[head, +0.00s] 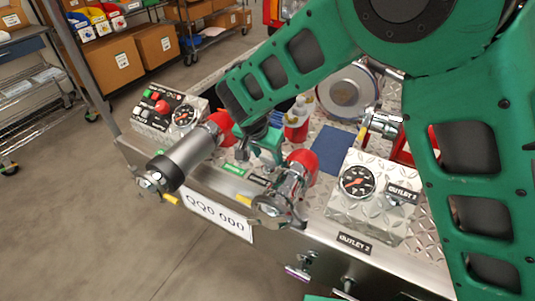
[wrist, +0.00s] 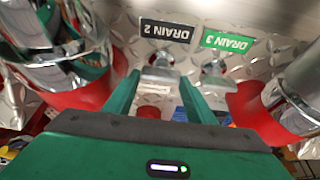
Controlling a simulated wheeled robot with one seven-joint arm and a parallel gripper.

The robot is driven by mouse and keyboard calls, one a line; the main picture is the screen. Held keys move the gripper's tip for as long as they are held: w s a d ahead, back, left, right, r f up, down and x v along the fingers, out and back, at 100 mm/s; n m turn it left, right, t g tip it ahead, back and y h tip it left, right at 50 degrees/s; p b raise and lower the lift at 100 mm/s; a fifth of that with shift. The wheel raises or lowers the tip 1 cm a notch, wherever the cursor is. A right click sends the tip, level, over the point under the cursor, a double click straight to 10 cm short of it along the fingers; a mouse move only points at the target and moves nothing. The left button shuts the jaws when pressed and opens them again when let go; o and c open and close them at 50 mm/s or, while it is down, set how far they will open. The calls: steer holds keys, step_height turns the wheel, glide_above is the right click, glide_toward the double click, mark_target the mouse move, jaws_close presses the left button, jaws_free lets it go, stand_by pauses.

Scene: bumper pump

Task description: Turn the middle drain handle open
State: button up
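The DRAIN 2 label (wrist: 167,32) is black, with a small metal handle (wrist: 160,72) below it in the wrist view. My gripper (wrist: 160,84) is open, its green fingers on either side of that handle, with gaps showing; contact cannot be told. The green DRAIN 3 label (wrist: 228,41) is to the right, with a second metal handle (wrist: 214,72) beside my right finger. In the head view my gripper (head: 262,152) points down between two large pipe outlets, and my arm and gripper hide the handles. A black label (head: 258,180) shows just in front of it.
A grey pipe outlet with red collar (head: 190,160) is left of my gripper, a chrome one (head: 285,190) right. Open floor lies at lower left.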

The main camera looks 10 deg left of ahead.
steer(key=shift+a+r+n+y, duration=0.1)
steer(key=shift+n+y, duration=0.2)
steer(key=shift+n, duration=0.1)
steer(key=n, duration=0.2)
steer(key=n+y, duration=0.1)
steer(key=shift+d+n, duration=0.2)
steer(key=shift+n, duration=0.2)
steer(key=n+y, duration=0.2)
steer(key=n, duration=0.2)
steer(key=shift+w+d, duration=0.1)
steer(key=shift+d, duration=0.05)
steer(key=n, duration=0.2)
steer(key=n+g+y, duration=0.1)
steer(key=n, duration=0.2)
steer(key=shift+w+d, duration=0.1)
steer(key=shift+d, duration=0.1)
steer(key=n+g+y, duration=0.1)
steer(key=n, duration=0.2)
steer(key=shift+w+d, duration=0.15)
steer(key=shift+n+g, duration=0.3)
steer(key=shift+n, duration=0.2)
steer(key=shift+w+d, duration=0.1)
steer(key=shift+d, duration=0.05)
steer(key=o, duration=0.8)
steer(key=shift+c, duration=0.2)
steer(key=shift+n, duration=0.3)
